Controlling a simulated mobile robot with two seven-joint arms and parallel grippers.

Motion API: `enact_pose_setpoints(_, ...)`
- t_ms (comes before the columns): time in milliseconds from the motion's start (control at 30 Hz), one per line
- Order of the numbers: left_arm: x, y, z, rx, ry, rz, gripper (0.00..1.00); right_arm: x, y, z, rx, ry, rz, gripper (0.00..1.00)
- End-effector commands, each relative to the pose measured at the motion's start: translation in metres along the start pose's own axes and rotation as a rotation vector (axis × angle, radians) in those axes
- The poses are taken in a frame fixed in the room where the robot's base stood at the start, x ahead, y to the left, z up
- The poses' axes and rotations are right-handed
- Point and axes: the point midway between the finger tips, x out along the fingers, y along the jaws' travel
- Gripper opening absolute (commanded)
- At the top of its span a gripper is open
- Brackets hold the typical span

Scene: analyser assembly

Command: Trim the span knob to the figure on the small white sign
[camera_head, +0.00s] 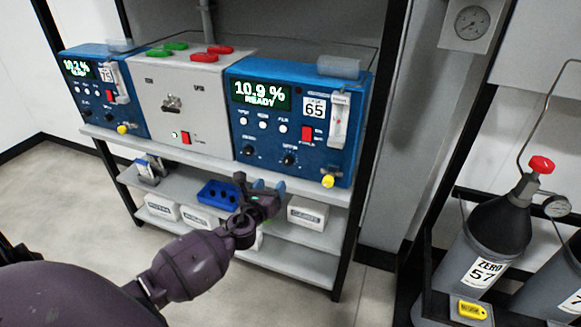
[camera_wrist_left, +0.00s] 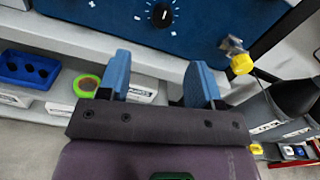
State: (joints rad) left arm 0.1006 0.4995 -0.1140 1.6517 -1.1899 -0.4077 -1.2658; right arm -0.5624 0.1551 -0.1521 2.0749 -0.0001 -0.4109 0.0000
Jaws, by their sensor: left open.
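The right blue analyser (camera_head: 270,125) shows 10.9 % READY on its green display (camera_head: 261,94). Its front has two dark knobs, a left one (camera_head: 248,151) and a right one (camera_head: 289,160); their labels are too small to read. A small white sign (camera_head: 314,106) on it reads 65. My left gripper (camera_head: 269,186) is open and empty, below and in front of these knobs. In the left wrist view a dark knob (camera_wrist_left: 162,15) with white tick marks lies beyond the open blue fingers (camera_wrist_left: 159,60), not touched. My right gripper is not in view.
A yellow-capped fitting (camera_head: 328,181) sticks out at the analyser's lower right; it shows in the wrist view (camera_wrist_left: 241,63). A grey switch panel (camera_head: 200,110) and another blue analyser (camera_head: 88,75) stand left. Gas cylinders (camera_head: 485,245) stand right.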

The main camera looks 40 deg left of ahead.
Motion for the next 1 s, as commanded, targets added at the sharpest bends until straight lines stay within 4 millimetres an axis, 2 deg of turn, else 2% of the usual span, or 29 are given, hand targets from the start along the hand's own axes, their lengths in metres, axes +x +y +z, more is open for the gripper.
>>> enact_pose_setpoints(167, 0.017, -0.001, 0.0, 0.0, 0.0, -0.002, 0.59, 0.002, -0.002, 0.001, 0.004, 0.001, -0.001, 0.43)
enact_pose_setpoints(633, 0.088, 0.0, -0.002, -0.003, 0.002, 0.0, 0.59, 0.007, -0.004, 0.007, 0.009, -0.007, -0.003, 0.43)
enact_pose_setpoints(800, 0.102, -0.001, -0.001, -0.004, 0.002, 0.0, 0.59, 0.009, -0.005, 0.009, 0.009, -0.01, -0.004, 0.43)
enact_pose_setpoints(1000, 0.107, -0.001, 0.0, -0.004, 0.001, -0.001, 0.59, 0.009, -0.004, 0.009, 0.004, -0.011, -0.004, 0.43)
